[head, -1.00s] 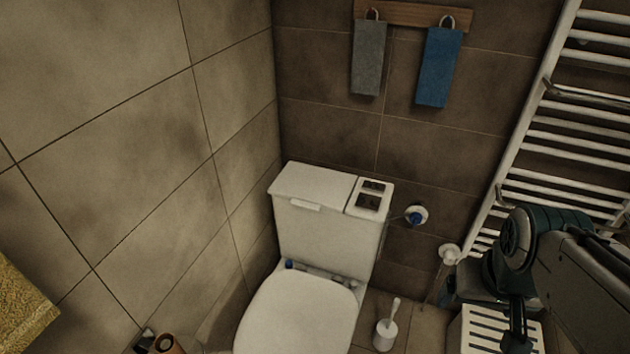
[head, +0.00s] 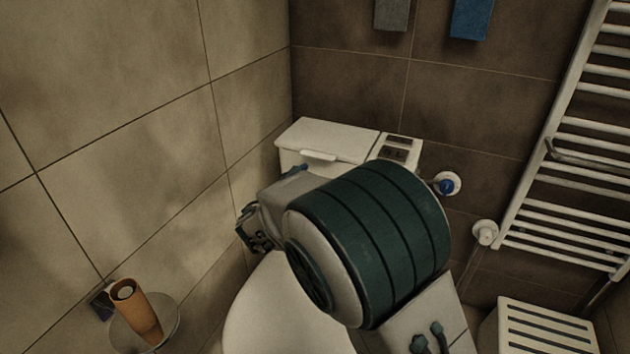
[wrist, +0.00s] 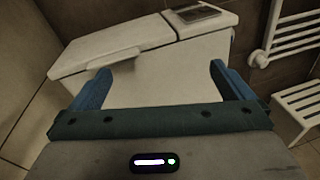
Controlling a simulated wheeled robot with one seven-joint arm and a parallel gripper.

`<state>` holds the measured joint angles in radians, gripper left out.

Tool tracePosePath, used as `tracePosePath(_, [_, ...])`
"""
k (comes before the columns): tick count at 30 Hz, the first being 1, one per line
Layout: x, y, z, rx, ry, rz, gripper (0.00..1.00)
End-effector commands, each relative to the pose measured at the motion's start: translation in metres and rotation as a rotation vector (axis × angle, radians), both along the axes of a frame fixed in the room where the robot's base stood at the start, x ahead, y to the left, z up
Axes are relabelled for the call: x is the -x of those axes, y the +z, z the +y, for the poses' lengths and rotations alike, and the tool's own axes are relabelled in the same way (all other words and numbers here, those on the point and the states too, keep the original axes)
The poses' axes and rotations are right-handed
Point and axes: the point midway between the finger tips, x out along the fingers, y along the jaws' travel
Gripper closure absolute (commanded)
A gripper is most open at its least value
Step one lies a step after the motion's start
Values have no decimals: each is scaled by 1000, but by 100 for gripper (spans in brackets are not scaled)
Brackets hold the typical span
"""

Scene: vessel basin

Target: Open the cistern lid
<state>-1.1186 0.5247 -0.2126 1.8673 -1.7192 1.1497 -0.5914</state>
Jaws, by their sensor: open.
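The white cistern (head: 300,160) stands against the dark tiled back wall behind the toilet. Its lid (head: 325,138) lies flat and closed, with a small handle tab (head: 318,155) at the front edge. In the wrist view the lid (wrist: 110,47) and its tab (wrist: 115,57) are ahead of the fingers, left of centre. A panel with dark buttons (head: 397,148) sits right of the lid. My gripper (wrist: 160,82) is open and empty, its blue fingers apart, before the cistern front and touching nothing visible. In the head view my arm hides much of the cistern front.
The white toilet lid (head: 270,310) is below my arm. A towel radiator (head: 580,150) and a slatted white stool (head: 545,325) stand at right. A blue-knobbed wall valve (head: 447,185) is right of the cistern. A brown roll (head: 137,305) stands on a round shelf at lower left.

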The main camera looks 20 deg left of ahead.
Motion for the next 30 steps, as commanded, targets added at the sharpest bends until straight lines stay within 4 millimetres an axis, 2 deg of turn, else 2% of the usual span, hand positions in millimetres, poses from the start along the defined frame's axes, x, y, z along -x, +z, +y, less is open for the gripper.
tracePosePath(1, [6,-17,26,52,62,-25,0])
tracePosePath(3, [11,-23,49,104,120,-55,0])
tracePosePath(7, [14,-26,69,151,170,-83,0])
tracePosePath(11, [0,-25,69,155,173,-87,0])
tracePosePath(24, [-88,-26,61,154,172,-85,0])
tracePosePath(30, [-113,-25,60,152,174,-84,0])
